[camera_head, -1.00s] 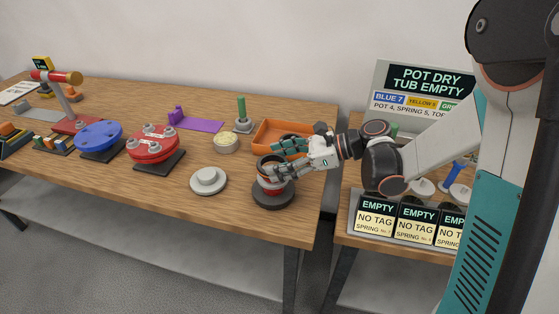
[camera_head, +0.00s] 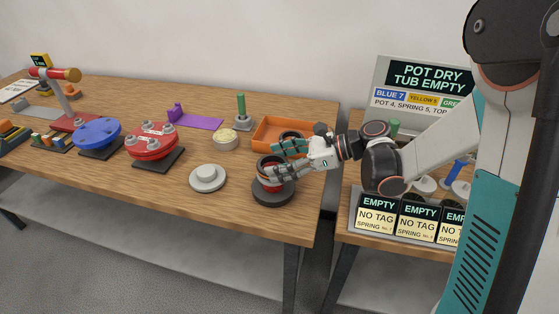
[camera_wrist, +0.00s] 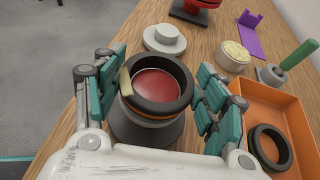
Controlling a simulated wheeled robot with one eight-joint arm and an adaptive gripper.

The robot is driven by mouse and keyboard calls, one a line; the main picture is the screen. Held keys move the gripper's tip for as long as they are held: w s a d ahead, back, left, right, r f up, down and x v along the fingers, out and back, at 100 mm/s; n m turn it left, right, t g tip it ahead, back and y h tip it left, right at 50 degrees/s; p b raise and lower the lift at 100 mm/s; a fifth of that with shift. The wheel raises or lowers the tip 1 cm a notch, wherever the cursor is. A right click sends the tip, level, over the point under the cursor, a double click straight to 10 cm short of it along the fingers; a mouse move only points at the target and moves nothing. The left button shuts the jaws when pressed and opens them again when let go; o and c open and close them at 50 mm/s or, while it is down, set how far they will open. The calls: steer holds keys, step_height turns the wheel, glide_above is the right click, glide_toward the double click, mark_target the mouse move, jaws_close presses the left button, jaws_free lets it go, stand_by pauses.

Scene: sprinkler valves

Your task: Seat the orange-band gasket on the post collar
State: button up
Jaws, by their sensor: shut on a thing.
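A black ring-shaped gasket (camera_wrist: 178,101) with an orange band (camera_wrist: 152,121) low on its side is between the fingers of my gripper (camera_wrist: 160,86). A pale tab shows at its left edge. The red top of the post (camera_wrist: 155,84) shows inside the ring, so the ring surrounds or hovers right over it. In the head view my gripper (camera_head: 279,162) is shut on the gasket (camera_head: 268,158) above the post's dark round base (camera_head: 274,195). The collar is mostly hidden by the ring and fingers, so I cannot tell whether the ring touches it.
An orange tray (camera_head: 262,131) behind my gripper holds another black ring (camera_wrist: 271,147). A pale stepped disc (camera_head: 207,179) lies left of the post. A cream-filled tub (camera_head: 225,139) and a green peg (camera_head: 241,107) stand behind. The table's front edge is close to the post.

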steer(key=shift+f+b, duration=0.3)
steer(key=shift+f, duration=0.1)
steer(key=o, duration=1.1)
steer(key=shift+o, duration=0.2)
steer(key=p+v, duration=0.2)
steer(key=v, duration=0.6)
